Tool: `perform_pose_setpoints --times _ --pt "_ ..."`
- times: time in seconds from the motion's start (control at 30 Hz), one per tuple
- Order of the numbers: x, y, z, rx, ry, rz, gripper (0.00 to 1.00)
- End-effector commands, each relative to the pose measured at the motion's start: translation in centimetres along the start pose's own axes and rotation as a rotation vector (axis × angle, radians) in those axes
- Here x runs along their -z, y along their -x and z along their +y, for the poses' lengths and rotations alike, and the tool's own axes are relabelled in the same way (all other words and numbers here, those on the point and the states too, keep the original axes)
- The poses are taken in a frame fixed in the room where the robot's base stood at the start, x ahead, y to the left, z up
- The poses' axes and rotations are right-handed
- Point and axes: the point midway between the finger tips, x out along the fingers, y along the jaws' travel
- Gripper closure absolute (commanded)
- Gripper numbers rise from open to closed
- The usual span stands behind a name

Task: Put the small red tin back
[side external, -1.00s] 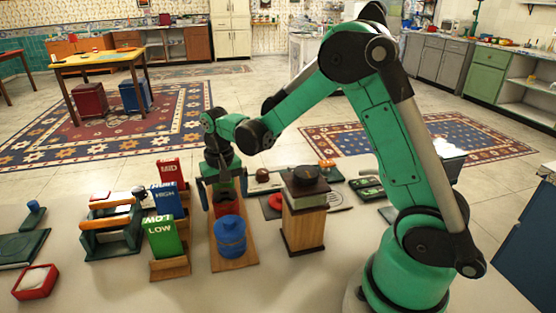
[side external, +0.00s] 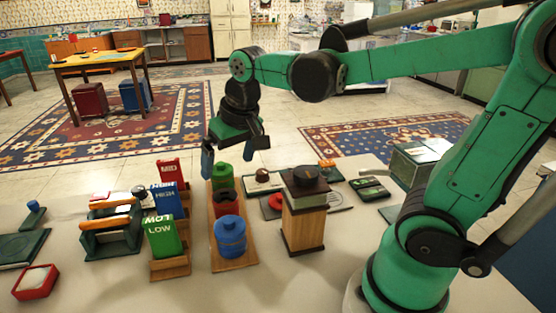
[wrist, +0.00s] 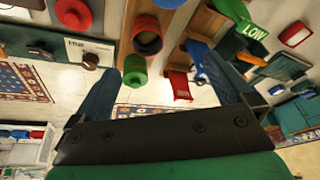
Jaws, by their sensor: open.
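The small red tin (side external: 226,205) with a dark top stands in the middle of a row on a wooden board (side external: 243,258). A green tin (side external: 222,177) is behind it and a blue tin (side external: 230,238) in front. The red tin (wrist: 147,43) also shows in the wrist view, between the green tin (wrist: 134,72) and the blue tin (wrist: 168,3). My gripper (side external: 232,158) is open and empty, raised above the back end of the row and apart from the tins. Its spread fingers (wrist: 160,68) show in the wrist view.
A red dish (side external: 36,281) lies at the front left. The front counter is mostly clear.

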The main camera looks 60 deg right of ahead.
Motion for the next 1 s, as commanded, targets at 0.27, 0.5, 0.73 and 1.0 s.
perform_pose_setpoints --times 0.27,0.5,0.73,1.0 --pt "-4.7 0.0 -0.7 0.051 0.200 0.239 0.00" --pt "-5.5 -0.3 -0.9 0.059 0.244 0.296 0.00" --pt "-5.4 -0.3 -0.9 0.059 0.243 0.294 0.00" --pt "-5.4 -0.3 -0.8 0.059 0.242 0.293 0.00"
